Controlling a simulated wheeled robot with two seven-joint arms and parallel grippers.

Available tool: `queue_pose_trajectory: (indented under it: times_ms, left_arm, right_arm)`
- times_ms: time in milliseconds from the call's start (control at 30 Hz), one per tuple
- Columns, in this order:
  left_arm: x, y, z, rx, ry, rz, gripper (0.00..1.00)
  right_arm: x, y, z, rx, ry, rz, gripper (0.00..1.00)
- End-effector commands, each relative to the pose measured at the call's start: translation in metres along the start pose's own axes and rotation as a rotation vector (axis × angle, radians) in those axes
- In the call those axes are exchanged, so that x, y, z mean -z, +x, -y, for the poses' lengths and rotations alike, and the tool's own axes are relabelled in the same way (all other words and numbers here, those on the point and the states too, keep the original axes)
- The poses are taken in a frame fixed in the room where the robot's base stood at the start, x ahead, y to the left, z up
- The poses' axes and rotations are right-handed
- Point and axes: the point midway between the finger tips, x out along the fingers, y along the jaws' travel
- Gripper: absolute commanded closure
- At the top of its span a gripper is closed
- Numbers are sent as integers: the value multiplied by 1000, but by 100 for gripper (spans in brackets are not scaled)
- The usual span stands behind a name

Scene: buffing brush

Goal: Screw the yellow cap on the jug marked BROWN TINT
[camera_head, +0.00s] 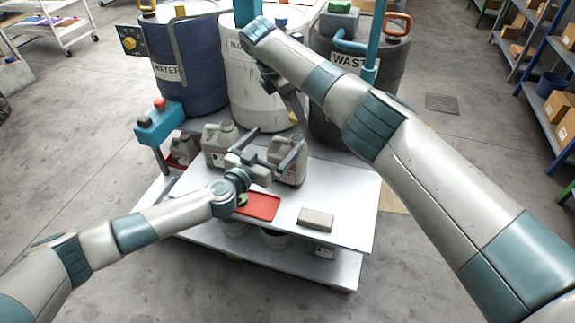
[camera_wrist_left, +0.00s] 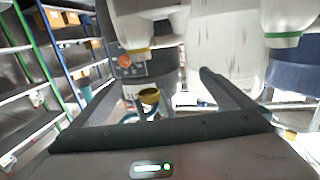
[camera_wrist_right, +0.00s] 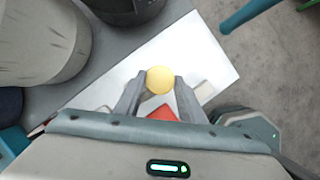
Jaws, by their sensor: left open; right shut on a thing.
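The yellow cap (camera_wrist_right: 160,80) is between the fingertips of my right gripper (camera_wrist_right: 158,90), which is shut on it. In the head view the cap (camera_head: 293,118) hangs in front of the white drum, above and behind the jugs. A grey jug (camera_head: 288,160) stands at the right on the table, and another jug (camera_head: 220,145) is to its left. Their labels are too small to read. My left gripper (camera_head: 271,146) is open, its fingers pointing at the jugs, one overlapping the right jug. The left wrist view is upside down; a jug with a yellowish neck ring (camera_wrist_left: 138,53) shows there.
A red tray (camera_head: 260,207) and a tan block (camera_head: 315,219) lie on the white table's front. A third jug (camera_head: 183,150) and a teal stand (camera_head: 158,122) are at the left. Blue, white and dark drums (camera_head: 188,70) stand behind.

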Motion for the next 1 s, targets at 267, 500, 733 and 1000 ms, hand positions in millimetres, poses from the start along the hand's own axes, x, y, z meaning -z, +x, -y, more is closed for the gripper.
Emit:
queue_pose_trajectory:
  times_ms: [267,500,733,1000]
  left_arm:
    - [-31,1,-1,1,-3,3,0]
    - [-65,3,-1,1,-2,1,0]
    - [-74,29,-1,1,-2,0,0]
    - [-73,63,-1,1,-2,-4,0]
  right_arm:
    - [0,0,0,0,0,0,85]
    - [0,0,0,0,0,0,85]
    - [0,0,0,0,0,0,85]
    - [0,0,0,0,0,0,85]
